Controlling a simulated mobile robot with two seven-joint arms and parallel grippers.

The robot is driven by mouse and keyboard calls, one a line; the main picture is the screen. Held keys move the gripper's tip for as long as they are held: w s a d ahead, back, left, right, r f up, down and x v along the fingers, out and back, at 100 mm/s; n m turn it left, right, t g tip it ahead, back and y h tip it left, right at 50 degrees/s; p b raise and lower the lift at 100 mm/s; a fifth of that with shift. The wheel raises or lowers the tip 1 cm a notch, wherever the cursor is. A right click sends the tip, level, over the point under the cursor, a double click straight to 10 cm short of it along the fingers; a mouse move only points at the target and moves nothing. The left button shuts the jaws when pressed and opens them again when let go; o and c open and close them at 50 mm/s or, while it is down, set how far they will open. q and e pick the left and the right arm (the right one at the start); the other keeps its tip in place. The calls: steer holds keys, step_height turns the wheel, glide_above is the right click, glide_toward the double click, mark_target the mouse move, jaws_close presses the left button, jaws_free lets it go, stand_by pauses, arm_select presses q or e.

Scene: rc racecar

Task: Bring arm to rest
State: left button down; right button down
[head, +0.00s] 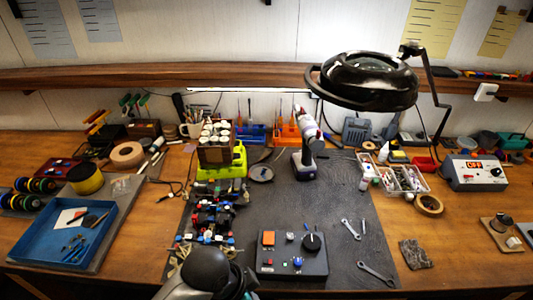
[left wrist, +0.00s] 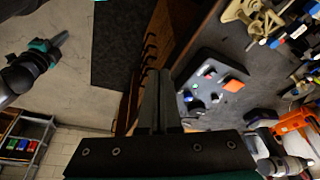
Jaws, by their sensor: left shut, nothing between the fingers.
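My left gripper (left wrist: 156,75) shows in the left wrist view with its two grey fingers together and nothing between them. It is over the front edge of the workbench, beside the grey control box (left wrist: 207,62). In the head view a dark rounded link of my arm rises at the bottom centre; no fingers show there. Another arm of mine with a teal part shows at the upper left of the left wrist view, above the floor; its fingers are too unclear to judge. The partly built racecar (head: 212,215) stands on the dark mat (head: 335,200), left of the control box (head: 280,262).
A blue tray (head: 35,245) is at the left. A magnifier lamp (head: 365,80) overhangs the back right. A powered unit (head: 474,172) stands at the right. In the left wrist view, floor (left wrist: 90,115) is open left of the bench.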

arm_select(q)
steer(key=s+a+r+n+t+y, duration=0.2)
steer(key=s+a+r+n+y, duration=0.1)
steer(key=s+a+n, duration=0.75)
step_height(320, 180, down, 29)
steer(key=a+g+b, duration=0.1)
steer(key=a+b, duration=0.2)
steer(key=b, duration=0.7)
steer(key=s+a+f+g+b, duration=0.1)
steer(key=s+f+b, duration=0.4)
steer(key=f, duration=0.8)
steer(key=s+a+f+b, duration=0.1)
steer(key=s+f+b, duration=0.4)
steer(key=s+f, duration=0.6)
step_height(320, 180, down, 2)
steer(key=shift+a+f+g, duration=0.15)
steer(key=shift+a+g, duration=0.05)
steer(key=shift+g, duration=0.2)
